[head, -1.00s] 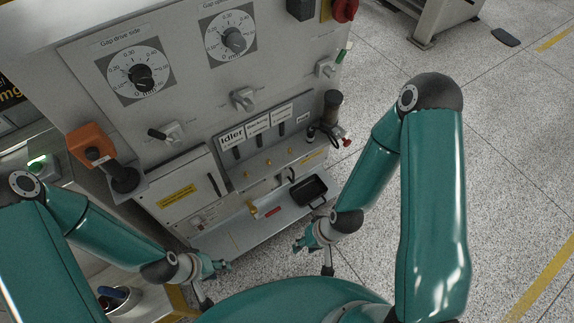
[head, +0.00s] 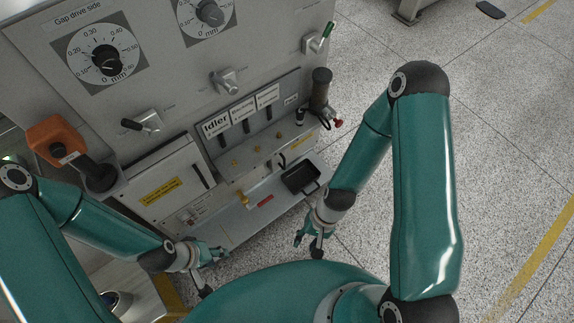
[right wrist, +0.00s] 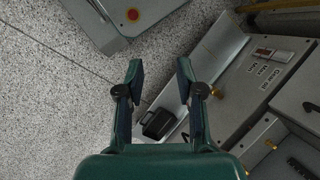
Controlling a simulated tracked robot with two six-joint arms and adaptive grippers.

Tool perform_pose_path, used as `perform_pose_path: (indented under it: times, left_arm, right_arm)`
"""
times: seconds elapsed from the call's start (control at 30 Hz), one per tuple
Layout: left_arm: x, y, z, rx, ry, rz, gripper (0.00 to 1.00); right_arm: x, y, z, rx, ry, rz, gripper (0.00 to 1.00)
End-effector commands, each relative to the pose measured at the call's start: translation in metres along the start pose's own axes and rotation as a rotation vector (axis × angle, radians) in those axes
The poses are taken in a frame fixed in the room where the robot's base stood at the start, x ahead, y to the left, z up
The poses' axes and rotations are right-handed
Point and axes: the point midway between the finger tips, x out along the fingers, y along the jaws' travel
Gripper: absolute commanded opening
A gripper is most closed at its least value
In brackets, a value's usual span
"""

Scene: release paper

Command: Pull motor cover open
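The machine front has a pale panel with a yellow label (head: 160,191) and a dark vertical slot or handle at its right edge; it looks closed. No part is marked as the motor cover, so I cannot tell for sure that this panel is it. My left gripper (head: 212,254) is low in front of the machine, below that panel, apparently touching nothing; its opening is too small to judge. My right gripper (head: 308,240) is to the right of the machine's lower ledge. In the right wrist view its two fingers (right wrist: 160,70) are apart with nothing between them.
A black tray (head: 301,179) sits on the lower ledge (head: 228,222); it also shows in the right wrist view (right wrist: 158,124). Knobs and an orange handle box (head: 57,141) stick out from the machine.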

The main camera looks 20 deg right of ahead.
Motion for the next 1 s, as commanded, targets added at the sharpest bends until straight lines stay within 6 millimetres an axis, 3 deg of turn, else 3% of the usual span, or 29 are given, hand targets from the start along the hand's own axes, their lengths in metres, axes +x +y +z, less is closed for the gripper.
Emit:
perform_pose_path:
  times: [0.03, 0.1, 0.27, 0.37, 0.4, 0.53, 0.6, 0.7, 0.83, 1.0]
  left_arm:
    - [0.036, -0.013, 0.0, 0.0, -0.001, 0.0, 0.4]
    - [0.064, -0.023, 0.0, 0.0, -0.001, 0.0, 0.4]
    - [0.125, -0.045, -0.001, 0.0, -0.001, 0.0, 0.4]
    - [0.163, -0.059, -0.001, 0.0, -0.001, 0.0, 0.4]
    - [0.177, -0.064, -0.001, 0.0, -0.001, 0.0, 0.4]
    - [0.221, -0.08, -0.001, 0.0, -0.001, 0.0, 0.4]
    - [0.24, -0.086, -0.001, 0.0, 0.0, 0.0, 0.4]
    - [0.259, -0.093, -0.001, 0.0, 0.0, 0.0, 0.4]
    - [0.273, -0.098, -0.002, 0.0, 0.0, 0.0, 0.4]
    - [0.277, -0.1, -0.002, 0.0, 0.0, 0.0, 0.4]
  right_arm:
    - [0.04, 0.015, -0.009, 0.105, -0.062, -0.005, 0.37]
    - [0.07, 0.018, -0.013, 0.271, -0.165, -0.052, 0.37]
    - [0.124, 0.002, -0.043, 0.672, -0.396, -0.259, 0.37]
    - [0.146, -0.014, -0.085, 0.894, -0.509, -0.464, 0.37]
    - [0.152, -0.019, -0.108, 0.975, -0.546, -0.563, 0.37]
    - [0.157, -0.019, -0.192, 1.181, -0.609, -0.915, 0.37]
    - [0.154, -0.008, -0.235, 1.254, -0.613, -1.1, 0.37]
    - [0.145, 0.014, -0.284, 1.314, -0.59, -1.325, 0.37]
    - [0.133, 0.039, -0.321, 1.346, -0.552, -1.519, 0.37]
    - [0.124, 0.047, -0.337, 1.35, -0.53, -1.606, 0.37]
